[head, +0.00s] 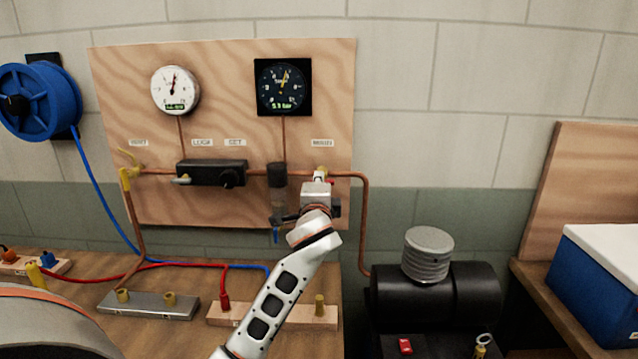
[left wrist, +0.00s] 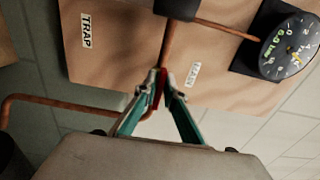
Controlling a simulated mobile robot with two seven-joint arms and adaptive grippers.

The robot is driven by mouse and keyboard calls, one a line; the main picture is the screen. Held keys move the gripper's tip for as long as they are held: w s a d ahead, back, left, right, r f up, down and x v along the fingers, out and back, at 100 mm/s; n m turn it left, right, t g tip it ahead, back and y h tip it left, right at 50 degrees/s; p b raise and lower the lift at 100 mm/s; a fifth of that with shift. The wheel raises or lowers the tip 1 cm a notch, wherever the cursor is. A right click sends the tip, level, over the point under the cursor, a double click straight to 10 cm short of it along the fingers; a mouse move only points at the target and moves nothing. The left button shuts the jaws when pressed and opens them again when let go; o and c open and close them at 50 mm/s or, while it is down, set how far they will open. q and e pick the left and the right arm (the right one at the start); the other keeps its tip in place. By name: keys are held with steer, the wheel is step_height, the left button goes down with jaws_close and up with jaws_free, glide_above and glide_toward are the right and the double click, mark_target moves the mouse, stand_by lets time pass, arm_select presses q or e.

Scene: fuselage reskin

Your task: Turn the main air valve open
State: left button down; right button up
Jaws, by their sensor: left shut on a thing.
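The main air valve (head: 321,171) sits on the copper pipe below the MAIN label (head: 322,143) on the plywood panel. Its brass body shows just above my gripper, with a bit of red beside it. My left gripper (head: 320,182) is at the valve and hides most of it. In the left wrist view, the fingertips of my left gripper (left wrist: 161,82) are closed around the thin red valve handle (left wrist: 159,91), in front of the copper pipe. The handle lies roughly in line with the pipe in that view. My right gripper is in neither view.
The panel (head: 225,60) carries a white gauge (head: 175,90), a dark gauge (head: 283,87) and a black regulator block (head: 212,173). A filter bowl (head: 278,187) hangs left of my gripper. A black compressor (head: 433,292) stands at lower right, with a blue cooler (head: 602,280) beyond.

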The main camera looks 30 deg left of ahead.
arm_select(q)
steer(key=shift+f, duration=0.1)
steer(key=c, duration=2.2)
jaws_free()
steer(key=v, duration=1.2)
steer(key=shift+s, duration=0.1)
